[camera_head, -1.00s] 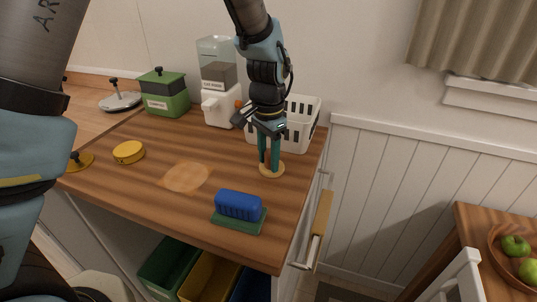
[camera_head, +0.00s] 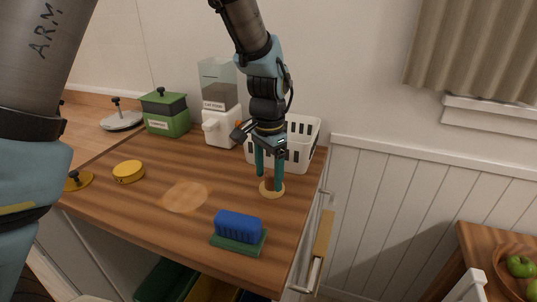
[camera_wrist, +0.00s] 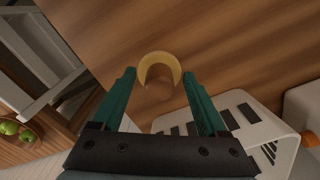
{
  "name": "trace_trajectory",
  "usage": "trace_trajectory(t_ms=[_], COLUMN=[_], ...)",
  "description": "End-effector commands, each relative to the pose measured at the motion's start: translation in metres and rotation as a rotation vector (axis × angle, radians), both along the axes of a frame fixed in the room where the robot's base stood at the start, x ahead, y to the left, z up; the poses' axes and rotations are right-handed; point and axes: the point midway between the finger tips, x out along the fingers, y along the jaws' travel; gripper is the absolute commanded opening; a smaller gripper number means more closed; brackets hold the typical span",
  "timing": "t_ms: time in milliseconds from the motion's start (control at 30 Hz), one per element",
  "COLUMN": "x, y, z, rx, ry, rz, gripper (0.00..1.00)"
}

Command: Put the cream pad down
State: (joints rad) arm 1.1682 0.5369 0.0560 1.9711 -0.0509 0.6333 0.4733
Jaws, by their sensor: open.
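The cream pad (camera_head: 273,195) is a round pale disc lying flat on the wooden counter near its right edge. A brown upright part stands on it. In the wrist view the pad (camera_wrist: 160,56) lies past my fingertips, its lower middle covered by the brown part. My gripper (camera_head: 269,180) points down over the pad with its teal fingers spread apart, one on each side of the brown part. In the wrist view a gap shows between that part and each finger of my gripper (camera_wrist: 159,74).
A white basket (camera_head: 303,145) stands close behind my gripper, with a cat food dispenser (camera_head: 220,128) to its left. A blue brush on a green base (camera_head: 238,229) is in front. A yellow round tin (camera_head: 128,172) and green canister (camera_head: 166,115) are left.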

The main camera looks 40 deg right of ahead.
Motion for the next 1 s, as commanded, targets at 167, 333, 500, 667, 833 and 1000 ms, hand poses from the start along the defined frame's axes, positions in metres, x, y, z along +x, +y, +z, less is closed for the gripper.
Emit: trace_trajectory(t_ms=[167,333,500,667,833,1000], x=[0.001,0.001,0.001,0.000,0.000,0.008], y=[-0.001,0.000,0.000,0.000,0.001,0.008], z=[0.035,0.071,0.096,0.107,0.109,0.107], rx=[-0.007,-0.005,-0.003,-0.001,0.001,-0.001], ry=[-0.003,-0.003,-0.002,-0.001,-0.001,-0.002], rz=[0.001,0.000,0.001,0.001,0.001,0.031], gripper=[0.76,0.76,0.76,0.76,0.76,0.76])
